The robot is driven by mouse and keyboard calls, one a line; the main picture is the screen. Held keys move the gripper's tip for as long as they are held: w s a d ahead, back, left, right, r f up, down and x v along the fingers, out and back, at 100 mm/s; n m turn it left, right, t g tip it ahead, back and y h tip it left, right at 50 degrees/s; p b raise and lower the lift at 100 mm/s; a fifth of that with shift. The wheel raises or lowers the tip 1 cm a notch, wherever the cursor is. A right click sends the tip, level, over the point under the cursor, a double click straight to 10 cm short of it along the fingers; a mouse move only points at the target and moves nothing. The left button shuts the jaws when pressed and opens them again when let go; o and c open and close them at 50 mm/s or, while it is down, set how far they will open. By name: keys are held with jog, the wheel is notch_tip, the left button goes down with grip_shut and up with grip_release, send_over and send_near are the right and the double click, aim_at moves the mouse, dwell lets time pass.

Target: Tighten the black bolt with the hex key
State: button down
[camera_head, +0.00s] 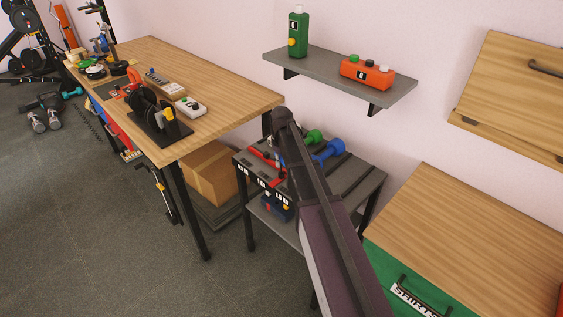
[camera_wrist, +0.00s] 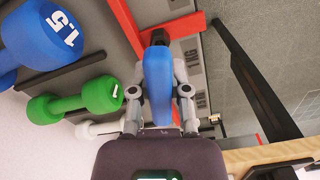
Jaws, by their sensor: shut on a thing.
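In the wrist view my gripper (camera_wrist: 160,92) is shut on a long blue handle-like thing (camera_wrist: 158,72), with one finger on each side. A black piece (camera_wrist: 160,37) shows at its far end, beside a red bar (camera_wrist: 190,24). I cannot tell whether the blue thing is the hex key, or whether the black piece is part of it or the bolt. In the head view my arm reaches over the small dumbbell rack (camera_head: 371,180), and the blue thing is not clearly visible there.
Blue (camera_wrist: 40,36) and green (camera_wrist: 85,101) dumbbells lie close beside my gripper. A wooden workbench (camera_head: 240,95) with several tools stands left of the rack. A grey wall shelf (camera_head: 330,73) hangs above. A wood-topped green cabinet (camera_head: 480,235) stands at the right.

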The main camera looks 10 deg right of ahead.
jog(key=shift+a+m, duration=0.1)
jog(key=shift+m, duration=1.7)
jog(key=c, duration=0.5)
grip_release()
jog(key=s+r+p, duration=0.2)
jog(key=s, duration=0.5)
jog(key=s+r+p, duration=0.2)
jog(key=s, duration=0.6)
jog(key=s+r+p, duration=0.3)
jog(key=s, duration=0.5)
jog(key=shift+c, duration=1)
